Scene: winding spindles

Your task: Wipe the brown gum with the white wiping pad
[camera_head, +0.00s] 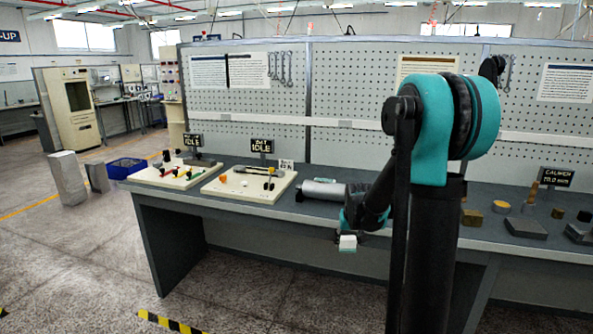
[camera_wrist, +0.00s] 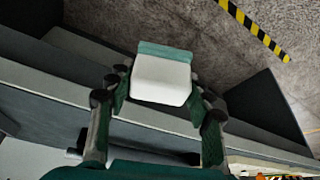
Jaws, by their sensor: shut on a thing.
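The white wiping pad (camera_head: 348,243) is a small white block in front of the bench's front edge. In the wrist view the pad (camera_wrist: 161,80) has a teal strip along its far side and sits between the two fingers. My gripper (camera_wrist: 160,92) is shut on it and holds it in the air. In the head view my gripper is mostly hidden by my arm. I cannot make out the brown gum in either view. A silver cylinder (camera_head: 322,191) lies on the bench to the left of my gripper.
Two cream boards with small parts, a left one (camera_head: 173,178) and a right one (camera_head: 247,185), stand on the grey bench (camera_head: 170,200). Several small blocks and a grey plate (camera_head: 518,228) lie on the right part. A perforated wall (camera_head: 345,75) stands behind. The floor in front is clear.

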